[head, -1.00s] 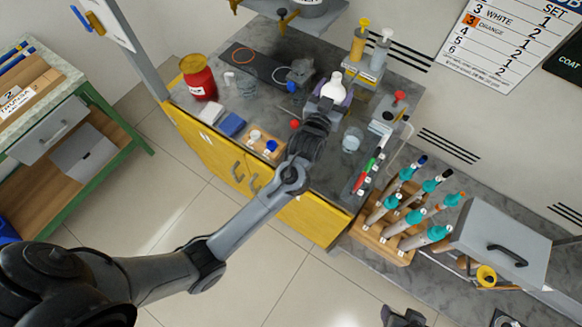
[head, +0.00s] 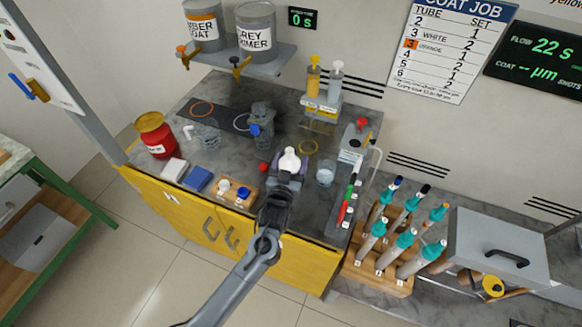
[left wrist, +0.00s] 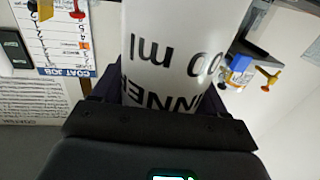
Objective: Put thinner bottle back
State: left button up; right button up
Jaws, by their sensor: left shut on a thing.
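The thinner bottle (head: 290,161) is white, with its narrow top showing above my left gripper (head: 288,178) in the head view. My left gripper is shut around its body. In the left wrist view the white bottle (left wrist: 180,50) fills the middle between the jaws, with upside-down lettering on it. It appears held above the grey bench (head: 262,192); I cannot tell its exact height. A yellow ring (head: 309,146) on the bench shows just behind and right of the bottle. My right gripper is out of view.
A tray with white and blue caps (head: 238,191) and a red ball-like item (head: 264,168) are at left. A two-bottle pump stand (head: 320,108) is behind.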

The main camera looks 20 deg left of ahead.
pick_arm(q)
jog(key=shift+f, duration=0.95)
jog(key=shift+f, duration=0.1)
jog(key=o, duration=1.3)
jog(key=shift+f, duration=0.1)
jog(key=shift+o, duration=0.2)
